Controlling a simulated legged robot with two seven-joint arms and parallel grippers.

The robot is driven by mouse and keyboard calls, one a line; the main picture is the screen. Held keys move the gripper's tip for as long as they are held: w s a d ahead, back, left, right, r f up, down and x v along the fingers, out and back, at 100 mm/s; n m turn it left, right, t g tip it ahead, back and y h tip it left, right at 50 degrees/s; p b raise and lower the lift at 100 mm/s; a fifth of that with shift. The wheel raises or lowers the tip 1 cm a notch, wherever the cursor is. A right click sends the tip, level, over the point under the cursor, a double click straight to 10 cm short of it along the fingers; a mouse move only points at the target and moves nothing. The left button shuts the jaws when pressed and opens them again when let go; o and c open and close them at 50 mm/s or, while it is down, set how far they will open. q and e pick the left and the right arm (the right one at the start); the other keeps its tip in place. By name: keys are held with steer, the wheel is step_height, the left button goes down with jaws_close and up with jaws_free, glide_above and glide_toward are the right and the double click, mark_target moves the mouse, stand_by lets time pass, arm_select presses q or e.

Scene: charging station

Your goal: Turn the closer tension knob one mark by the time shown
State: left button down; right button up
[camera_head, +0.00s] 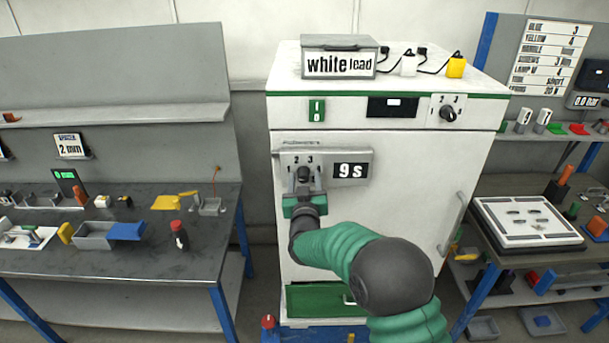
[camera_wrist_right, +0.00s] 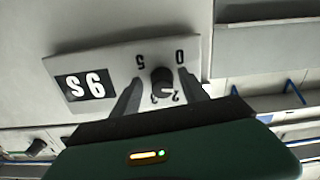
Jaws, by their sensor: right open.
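The closer tension knob (camera_head: 304,173) is a small dark knob on a grey plate (camera_head: 330,156) fixed to the white cabinet's front. A black label (camera_head: 350,171) on the plate reads "9 s". My right gripper (camera_head: 305,183) is at the knob, with one finger on each side. In the right wrist view the knob (camera_wrist_right: 162,78) lies between the two spread fingers of my right gripper (camera_wrist_right: 160,94), and a gap shows beside it. Digits show upside down around it there, among them 5 and 0. The knob's pointer direction is hard to tell. My left gripper is not in view.
The white cabinet (camera_head: 400,215) carries another dark knob (camera_head: 447,113) at upper right and a door handle (camera_head: 452,224). A box labelled "white lead" (camera_head: 339,57) stands on top. Cluttered benches stand left (camera_head: 120,262) and right (camera_head: 480,262).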

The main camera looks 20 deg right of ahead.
steer(key=shift+a+r, duration=0.1)
steer(key=shift+a, duration=0.05)
steer(key=shift+a, duration=0.1)
steer(key=shift+c, duration=0.9)
steer(key=shift+w, duration=0.1)
steer(key=c, duration=0.5)
jaws_close()
